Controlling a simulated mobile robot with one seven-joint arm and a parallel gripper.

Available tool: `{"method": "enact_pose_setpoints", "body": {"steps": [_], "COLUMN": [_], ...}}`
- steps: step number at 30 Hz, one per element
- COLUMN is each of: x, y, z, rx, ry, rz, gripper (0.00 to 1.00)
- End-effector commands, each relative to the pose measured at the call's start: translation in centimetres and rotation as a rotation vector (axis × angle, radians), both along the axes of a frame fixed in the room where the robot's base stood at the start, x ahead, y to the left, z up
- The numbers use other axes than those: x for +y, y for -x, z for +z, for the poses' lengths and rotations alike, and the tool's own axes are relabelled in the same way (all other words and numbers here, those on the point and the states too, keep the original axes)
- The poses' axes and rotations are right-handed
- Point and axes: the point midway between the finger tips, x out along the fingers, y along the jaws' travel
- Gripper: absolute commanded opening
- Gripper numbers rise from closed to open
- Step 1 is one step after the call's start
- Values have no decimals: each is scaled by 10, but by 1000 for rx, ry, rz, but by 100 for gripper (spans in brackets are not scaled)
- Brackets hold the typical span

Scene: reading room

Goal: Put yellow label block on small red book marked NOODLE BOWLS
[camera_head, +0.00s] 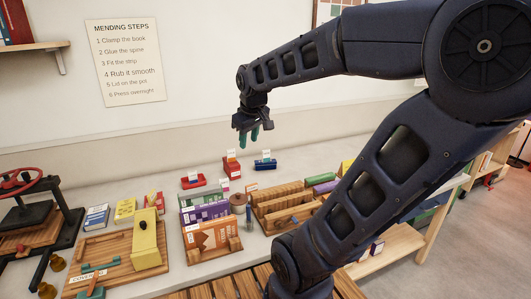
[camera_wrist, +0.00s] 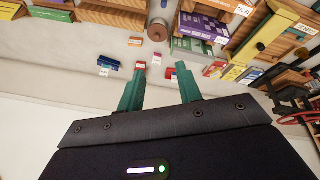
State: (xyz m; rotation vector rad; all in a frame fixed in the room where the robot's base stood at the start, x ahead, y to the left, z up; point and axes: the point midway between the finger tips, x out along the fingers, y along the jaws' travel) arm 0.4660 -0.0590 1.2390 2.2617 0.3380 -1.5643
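My gripper (camera_head: 248,137) hangs above the back of the table, over the small red and blue labelled pieces. In the wrist view its two green fingers (camera_wrist: 160,72) are apart with nothing held between them. A small red book (camera_head: 153,199) lies at the back left of the table; it also shows in the wrist view (camera_wrist: 215,69). Its title is too small to read, so I cannot tell if it is NOODLE BOWLS. A yellow book (camera_head: 125,210) lies beside it. I cannot make out which piece is the yellow label block.
A red labelled block (camera_head: 231,167), a blue one (camera_head: 265,163) and a red tray-like piece (camera_head: 193,181) stand near the wall. Wooden racks (camera_head: 290,198), a yellow clamp block (camera_head: 145,241) and a black press (camera_head: 34,212) fill the front.

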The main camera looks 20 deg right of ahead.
Motion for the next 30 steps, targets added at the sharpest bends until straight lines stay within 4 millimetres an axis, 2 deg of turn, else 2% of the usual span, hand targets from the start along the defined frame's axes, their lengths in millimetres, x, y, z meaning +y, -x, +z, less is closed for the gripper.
{"method": "enact_pose_setpoints", "body": {"steps": [1,6,12,30], "x": [-6,-16,-20,-20], "y": [15,56,82,86], "z": [0,-6,-13,-15], "rx": [-11,-29,-39,-39], "ry": [-25,-107,-165,-175], "rz": [-61,-255,-384,-407], "gripper": [35,35,35,35]}}
